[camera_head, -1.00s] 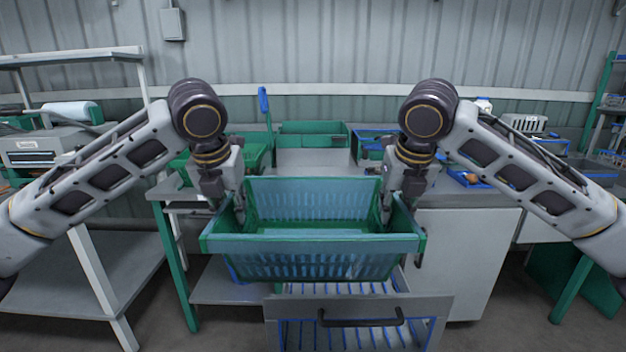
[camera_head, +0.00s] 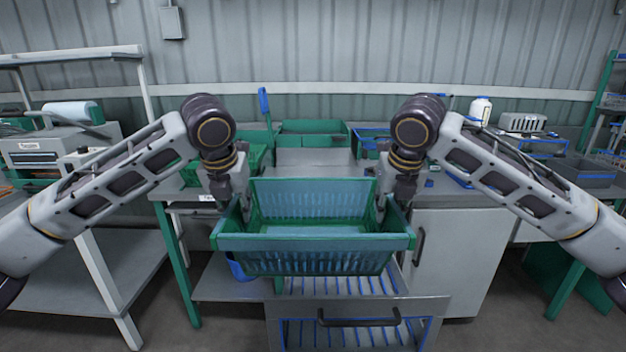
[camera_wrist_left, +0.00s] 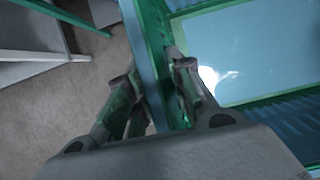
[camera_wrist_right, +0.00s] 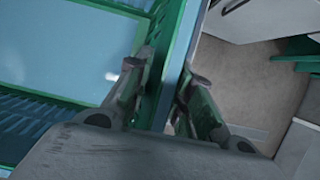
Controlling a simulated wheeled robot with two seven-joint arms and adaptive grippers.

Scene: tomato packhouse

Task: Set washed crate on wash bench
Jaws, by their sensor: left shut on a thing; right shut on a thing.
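The washed crate (camera_head: 312,262) is a green and blue slatted crate, empty and about level. It is held in the air in front of the wash bench (camera_head: 345,158), above an open slatted drawer. My left gripper (camera_head: 240,212) is shut on the crate's left side wall, which also shows between its fingers in the left wrist view (camera_wrist_left: 160,75). My right gripper (camera_head: 384,208) is shut on the crate's right side wall, seen between the fingers in the right wrist view (camera_wrist_right: 172,75). The crate hides part of the bench front.
The open drawer (camera_head: 360,314) sticks out below the crate. Green crates (camera_head: 312,130) stand at the back of the bench, and a white bottle (camera_head: 480,108) stands at the right. A grey shelf rack (camera_head: 95,250) stands at the left. The bench middle behind the crate looks clear.

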